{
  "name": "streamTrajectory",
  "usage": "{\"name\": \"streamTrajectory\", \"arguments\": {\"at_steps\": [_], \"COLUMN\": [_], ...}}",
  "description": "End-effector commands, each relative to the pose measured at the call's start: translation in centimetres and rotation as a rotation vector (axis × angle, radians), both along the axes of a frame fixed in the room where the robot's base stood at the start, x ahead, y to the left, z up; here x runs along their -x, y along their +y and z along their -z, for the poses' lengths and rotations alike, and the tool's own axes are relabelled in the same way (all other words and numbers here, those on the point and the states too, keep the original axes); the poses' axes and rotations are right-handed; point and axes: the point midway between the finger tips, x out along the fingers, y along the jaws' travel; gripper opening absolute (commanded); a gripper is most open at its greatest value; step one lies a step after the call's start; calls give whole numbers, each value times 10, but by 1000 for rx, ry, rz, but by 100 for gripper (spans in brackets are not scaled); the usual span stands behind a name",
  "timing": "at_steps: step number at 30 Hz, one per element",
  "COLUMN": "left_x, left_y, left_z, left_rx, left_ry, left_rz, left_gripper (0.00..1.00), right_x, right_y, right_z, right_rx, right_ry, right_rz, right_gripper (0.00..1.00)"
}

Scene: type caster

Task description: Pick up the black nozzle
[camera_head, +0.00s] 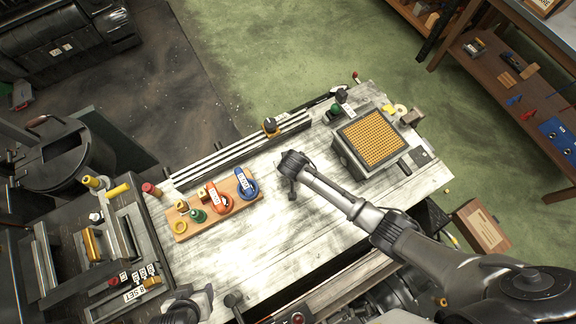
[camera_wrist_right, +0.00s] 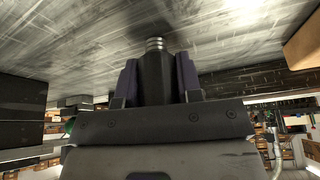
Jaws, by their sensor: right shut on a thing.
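The black nozzle (camera_wrist_right: 155,75) is a dark tapered piece with a silver ribbed tip. In the right wrist view it sits between the two purplish fingers of my right gripper (camera_wrist_right: 157,82), which are shut on it. The tip points toward the pale worn tabletop. In the head view my right gripper (camera_head: 292,180) is over the middle of the table, between the wooden tool board and the gridded box.
A wooden board (camera_head: 205,222) with blue, orange and green items lies left of my right gripper. A box with an orange grid top (camera_head: 375,138) stands to the right. Long metal rails (camera_head: 235,147) run along the far edge. The front middle of the tabletop (camera_head: 270,240) is clear.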

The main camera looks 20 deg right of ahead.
Motion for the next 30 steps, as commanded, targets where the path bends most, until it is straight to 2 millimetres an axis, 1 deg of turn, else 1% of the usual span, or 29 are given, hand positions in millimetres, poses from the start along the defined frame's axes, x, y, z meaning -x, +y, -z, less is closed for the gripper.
{"name": "streamTrajectory", "arguments": {"at_steps": [7,11,14,17,19,21,30], "left_x": [0,0,0,0,0,0,0], "left_y": [0,-2,-3,-4,-4,-4,-3], "left_z": [0,0,-1,-1,-2,-3,-4], "left_rx": [2,5,9,14,15,15,10], "left_ry": [0,0,0,0,0,1,1], "left_rz": [-2,-4,-6,-9,-9,-10,-6], "left_gripper": [63,63,63,63,63,63,63], "right_x": [0,0,-1,-1,-1,11,49], "right_y": [0,0,0,0,0,-14,-57], "right_z": [-1,-5,-15,-30,-44,-50,-85], "right_rx": [0,0,-2,-2,-3,1,1], "right_ry": [0,0,-2,-2,-3,0,-1], "right_rz": [0,0,0,0,0,3,-1], "right_gripper": [9,8,8,8,8,8,8]}}
